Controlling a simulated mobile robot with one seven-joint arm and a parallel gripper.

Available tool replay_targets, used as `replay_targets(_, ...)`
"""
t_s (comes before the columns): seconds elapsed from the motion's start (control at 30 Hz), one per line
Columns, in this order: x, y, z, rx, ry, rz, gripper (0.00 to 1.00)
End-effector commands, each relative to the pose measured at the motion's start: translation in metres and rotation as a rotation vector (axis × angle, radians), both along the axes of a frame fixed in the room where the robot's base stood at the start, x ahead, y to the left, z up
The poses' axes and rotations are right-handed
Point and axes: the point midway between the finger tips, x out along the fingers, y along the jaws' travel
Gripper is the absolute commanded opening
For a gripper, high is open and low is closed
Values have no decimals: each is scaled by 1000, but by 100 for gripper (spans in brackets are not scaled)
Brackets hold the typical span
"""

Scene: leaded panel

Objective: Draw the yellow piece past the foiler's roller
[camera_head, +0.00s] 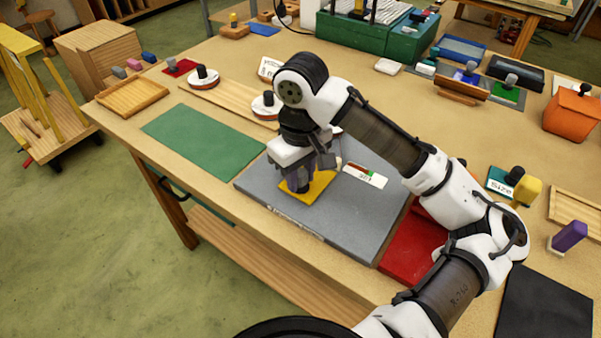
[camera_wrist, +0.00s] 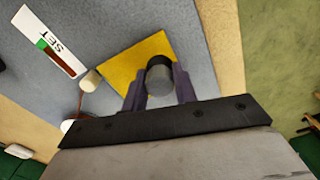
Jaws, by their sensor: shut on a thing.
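The yellow piece (camera_head: 318,187) lies flat on the grey board (camera_head: 360,222), below my gripper (camera_head: 298,187). In the wrist view the yellow piece (camera_wrist: 126,72) carries a dark round knob (camera_wrist: 160,72). My gripper (camera_wrist: 160,92) is shut on this knob, one purple-grey finger on each side. A small pale cylinder (camera_wrist: 91,81) stands beside the piece's edge in the wrist view; it may be the foiler's roller, but I cannot tell for sure. A white card marked SET (camera_head: 366,176) lies on the board to the right of the piece.
A green mat (camera_head: 203,140) lies left of the board and a red mat (camera_head: 412,250) right of it. Weighted strips (camera_head: 230,100) lie behind. My arm covers part of the bench to the right. An orange box (camera_head: 572,115) stands at far right.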

Motion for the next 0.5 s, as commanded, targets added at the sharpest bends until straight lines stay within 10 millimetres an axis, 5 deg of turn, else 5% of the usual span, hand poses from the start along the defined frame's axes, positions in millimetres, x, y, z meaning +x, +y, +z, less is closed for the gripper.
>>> replay_targets(0.5, -9, -13, 1, -2, 0, -5, 8)
